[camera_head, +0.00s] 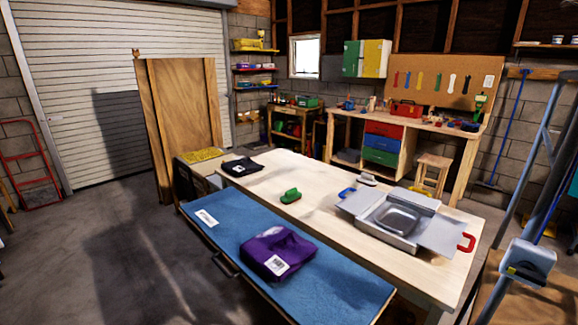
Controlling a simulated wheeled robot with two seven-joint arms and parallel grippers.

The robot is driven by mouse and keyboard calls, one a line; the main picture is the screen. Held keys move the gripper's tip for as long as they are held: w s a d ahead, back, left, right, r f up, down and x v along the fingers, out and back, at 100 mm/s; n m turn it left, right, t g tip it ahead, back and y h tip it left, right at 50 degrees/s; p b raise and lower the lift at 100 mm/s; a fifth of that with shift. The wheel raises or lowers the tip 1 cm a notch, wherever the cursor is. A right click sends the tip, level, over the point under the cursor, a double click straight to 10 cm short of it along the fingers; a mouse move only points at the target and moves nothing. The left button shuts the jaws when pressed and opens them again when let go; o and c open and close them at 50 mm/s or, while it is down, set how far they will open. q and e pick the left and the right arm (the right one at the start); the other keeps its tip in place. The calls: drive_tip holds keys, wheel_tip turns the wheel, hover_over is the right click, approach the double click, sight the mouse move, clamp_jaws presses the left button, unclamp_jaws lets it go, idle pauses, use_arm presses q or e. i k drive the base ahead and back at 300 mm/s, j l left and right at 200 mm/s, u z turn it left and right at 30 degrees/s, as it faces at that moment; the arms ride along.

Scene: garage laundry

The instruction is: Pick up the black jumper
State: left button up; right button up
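A folded black garment (241,167), which looks like the black jumper, lies flat at the far left end of the pale wooden table (320,192). A small white label shows on it. Nothing touches it from above. Neither of my grippers is in the head view.
A folded purple garment (278,252) with a white label lies on the blue surface (225,238) along the table's near side. A green item (290,196) and a metal sink-like unit (397,218) stand on the table. Grey floor (80,260) is open at left; a ladder (538,165) stands right.

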sight(243, 165)
drive_tip(key=i+j+z, duration=0.15)
drive_tip(key=z, duration=0.25)
drive_tip(key=i+j+z, duration=0.1)
drive_tip(key=j+z, duration=0.6)
drive_tip(key=z, duration=0.15)
drive_tip(key=j+z, duration=0.4)
drive_tip(key=i+l, duration=0.05)
